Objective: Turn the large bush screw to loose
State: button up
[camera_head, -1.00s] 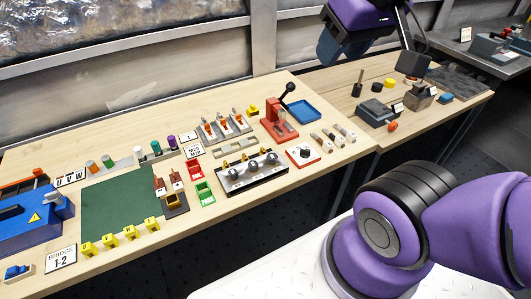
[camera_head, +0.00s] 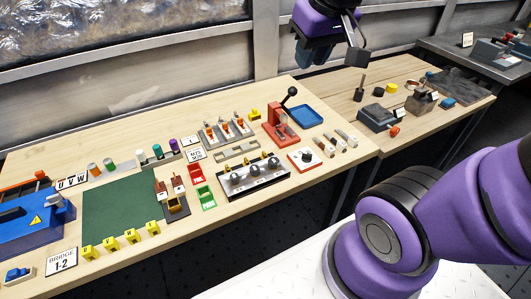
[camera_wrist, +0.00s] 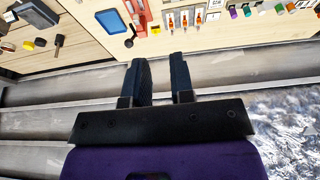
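My gripper (camera_head: 335,54) hangs high at the top of the head view, above the back of the workbenches. In the wrist view its two dark fingers (camera_wrist: 161,62) are apart, with nothing between them. I cannot tell for certain which part is the large bush screw.
A red lever press (camera_head: 281,124) and a blue tray (camera_head: 304,117) stand at the bench's right end. A green mat (camera_head: 115,208) lies left. A second bench with dark blocks (camera_head: 378,117) is at right. The bench's back left is clear.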

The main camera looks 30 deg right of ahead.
jog(key=w+f+g, duration=0.2)
jog(key=w+f, duration=0.9)
jog(key=g, duration=0.2)
send_near(266, 154)
jog(key=shift+f, duration=4.7)
grip_shut()
